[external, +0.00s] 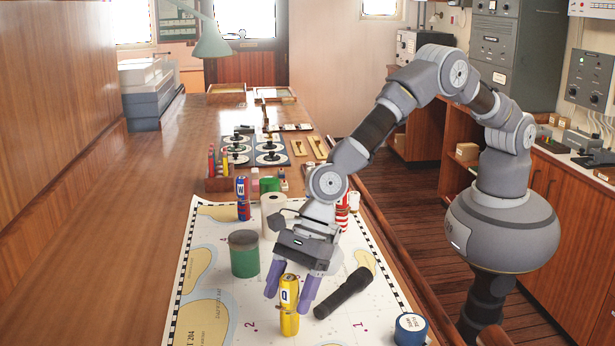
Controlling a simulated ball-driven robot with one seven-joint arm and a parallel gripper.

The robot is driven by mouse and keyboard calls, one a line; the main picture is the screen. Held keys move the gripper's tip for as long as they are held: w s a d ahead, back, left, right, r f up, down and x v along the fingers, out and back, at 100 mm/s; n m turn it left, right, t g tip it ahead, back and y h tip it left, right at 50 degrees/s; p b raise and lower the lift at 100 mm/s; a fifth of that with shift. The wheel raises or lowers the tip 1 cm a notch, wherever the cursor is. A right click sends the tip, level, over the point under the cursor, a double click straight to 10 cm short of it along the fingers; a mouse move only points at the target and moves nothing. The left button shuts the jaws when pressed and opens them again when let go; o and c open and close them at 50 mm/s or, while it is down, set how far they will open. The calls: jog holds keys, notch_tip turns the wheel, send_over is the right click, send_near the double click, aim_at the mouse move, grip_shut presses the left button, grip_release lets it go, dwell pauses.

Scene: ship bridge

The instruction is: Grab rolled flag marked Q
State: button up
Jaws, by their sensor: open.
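The rolled flag marked Q (289,321) is a yellow roll standing upright on the nautical chart, with a dark Q on a pale label near its top. My gripper (289,301) points down at it with its two purple fingers apart, one on each side of the roll's upper part. The fingers look open, and I cannot tell whether either one touches the roll. No part of the roll appears lifted or tilted.
A black flashlight (343,293) lies just right of the flag. A green cylinder (244,256) stands to the left, and a white roll (272,212) behind it. A blue-and-white round item (410,329) sits at front right. The chart's left part (205,318) is clear.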

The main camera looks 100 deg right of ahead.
jog(key=shift+w+a+f, duration=0.1)
jog(key=shift+f, duration=0.1)
jog(key=shift+r, duration=0.1)
jog(key=c, duration=1.1)
jog(key=shift+r, duration=0.1)
